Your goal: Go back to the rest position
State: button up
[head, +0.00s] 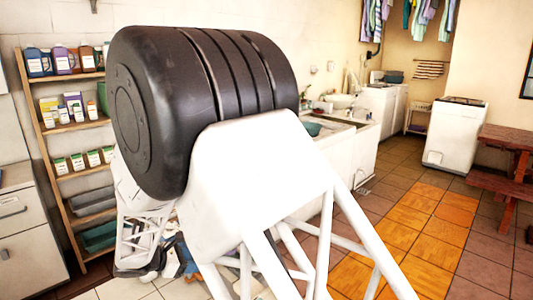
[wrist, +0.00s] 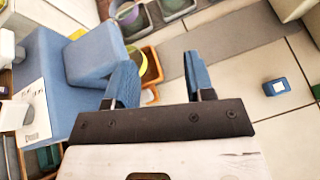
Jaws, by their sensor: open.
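My gripper (wrist: 158,62) shows in the wrist view with its two blue fingers spread apart and nothing between them. A large blue container (wrist: 95,52) with a white label stands close beside the left finger; I cannot tell whether they touch. In the head view my own black and white arm fills the middle and hides the gripper.
Shelves (head: 61,127) with bottles and boxes stand at the left. A washbasin counter (head: 340,139) is behind my arm, and a white washer (head: 454,137) stands farther right. A small blue box (wrist: 276,87) lies on pale tiles.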

jog(key=s+d+r+m+g+y, duration=0.1)
jog(key=s+d+r+m+g, duration=0.25)
jog(key=d, duration=0.55)
jog(key=s+d+r+m+y, duration=0.1)
jog(key=s+d+r+m, duration=0.25)
jog(key=d+r, duration=0.45)
jog(key=s+d+r+m+g+y, duration=0.1)
jog(key=s+d+r+m+g, duration=0.2)
jog(key=d, duration=0.8)
jog(key=s+d+r+m+y, duration=0.1)
jog(key=s+d+m+y, duration=0.1)
jog(key=s+d+m, duration=0.2)
jog(key=s+d+r+m+t+y, duration=0.1)
jog(key=s+d+m, duration=0.4)
jog(key=s, duration=0.6)
jog(key=s+d+r+m+t+y, duration=0.1)
jog(key=s+d+r+m+y, duration=0.2)
jog(key=s, duration=0.5)
jog(key=shift+s+d+r+m+y, duration=0.2)
jog(key=shift+d+m+y, duration=0.2)
jog(key=shift+d+m, duration=0.65)
